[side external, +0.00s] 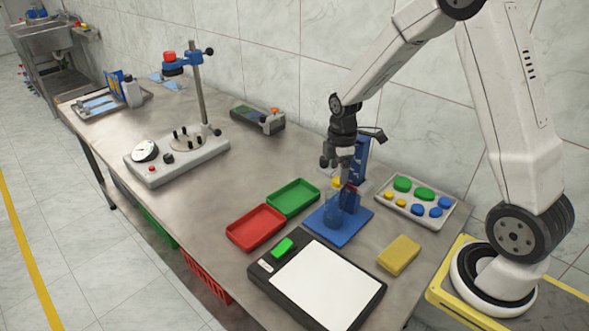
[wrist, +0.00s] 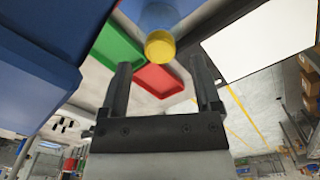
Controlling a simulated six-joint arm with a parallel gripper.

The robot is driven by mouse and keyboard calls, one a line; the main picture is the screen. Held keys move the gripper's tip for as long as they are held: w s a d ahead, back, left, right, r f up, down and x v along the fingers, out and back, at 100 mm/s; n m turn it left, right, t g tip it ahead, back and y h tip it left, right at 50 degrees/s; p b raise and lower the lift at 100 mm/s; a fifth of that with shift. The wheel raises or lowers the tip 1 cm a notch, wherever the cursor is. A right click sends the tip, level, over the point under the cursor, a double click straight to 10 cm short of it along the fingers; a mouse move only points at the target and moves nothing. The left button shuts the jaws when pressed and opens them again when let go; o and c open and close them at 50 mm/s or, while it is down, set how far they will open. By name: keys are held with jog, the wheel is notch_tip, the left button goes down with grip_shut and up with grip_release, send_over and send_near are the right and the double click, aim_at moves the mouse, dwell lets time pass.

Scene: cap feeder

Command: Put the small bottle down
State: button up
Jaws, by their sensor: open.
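The small bottle is see-through blue with a yellow cap (side external: 337,183). It appears to stand upright on the blue base plate (side external: 358,221) of the cap feeder. In the wrist view its yellow cap (wrist: 160,45) shows just beyond the fingertips, with the blue body (wrist: 160,14) behind it. My gripper (side external: 345,176) is open, close above and beside the cap. In the wrist view the two fingers of my gripper (wrist: 160,64) are spread apart with nothing clasped. The feeder's blue upright (side external: 361,158) stands just behind and partly hides behind my gripper.
A green tray (side external: 293,197) and a red tray (side external: 255,228) lie left of the feeder. A white-topped black device (side external: 322,284) is in front, a yellow sponge-like block (side external: 398,255) to the right. A tray of coloured caps (side external: 440,212) lies behind right.

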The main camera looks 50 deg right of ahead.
notch_tip(320, 180, up, 8)
jog(key=shift+r, duration=0.15)
dwell(0.3)
jog(key=shift+a, duration=0.1)
dwell(0.4)
jog(key=s+a+f+m+t, duration=0.2)
jog(key=s+a+f+m, duration=0.2)
jog(key=s+a+m, duration=0.7)
jog(key=shift+t, duration=0.3)
